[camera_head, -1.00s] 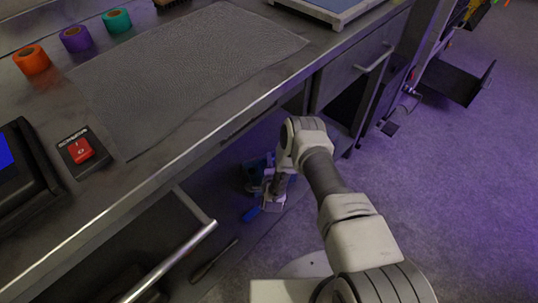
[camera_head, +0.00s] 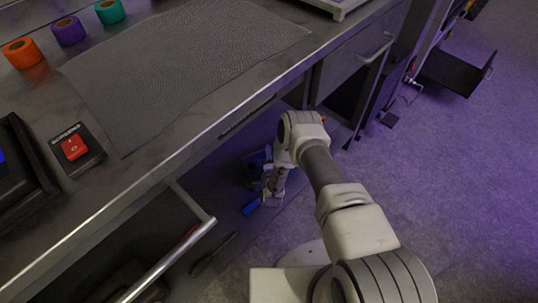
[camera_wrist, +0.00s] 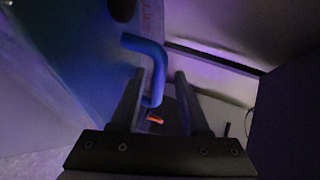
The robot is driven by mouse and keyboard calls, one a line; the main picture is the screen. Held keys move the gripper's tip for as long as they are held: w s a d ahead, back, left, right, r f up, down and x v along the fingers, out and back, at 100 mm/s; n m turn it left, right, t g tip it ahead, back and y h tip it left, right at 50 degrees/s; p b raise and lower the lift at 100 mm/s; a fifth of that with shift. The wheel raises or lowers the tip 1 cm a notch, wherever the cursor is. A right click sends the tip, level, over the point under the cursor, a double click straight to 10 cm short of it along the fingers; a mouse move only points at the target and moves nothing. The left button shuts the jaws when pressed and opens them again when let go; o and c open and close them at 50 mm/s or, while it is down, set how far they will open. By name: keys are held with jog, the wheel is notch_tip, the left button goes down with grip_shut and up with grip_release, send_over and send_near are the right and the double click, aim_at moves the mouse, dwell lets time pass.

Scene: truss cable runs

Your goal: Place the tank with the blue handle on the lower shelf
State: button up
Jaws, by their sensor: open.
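The blue handle (camera_wrist: 158,62) is a bent blue bar in the wrist view. It stands out from a dark teal surface (camera_wrist: 75,45) at the left, which looks like the tank's side. My gripper (camera_wrist: 159,74) is open, with one finger on each side of the handle's lower end. I cannot tell whether either finger touches it. In the head view my gripper (camera_head: 271,190) reaches under the bench. A small blue piece (camera_head: 251,207) shows beside it, and a dark bluish shape behind it is mostly hidden. The lower shelf cannot be made out clearly.
The bench top holds a grey mat (camera_head: 185,65), an orange roll (camera_head: 22,53), a purple roll (camera_head: 69,31), a teal roll (camera_head: 110,11) and a red switch (camera_head: 74,147). Open floor (camera_head: 450,180) lies to the right.

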jog(key=shift+r, duration=0.1)
jog(key=p+v, duration=0.5)
jog(key=v, duration=0.7)
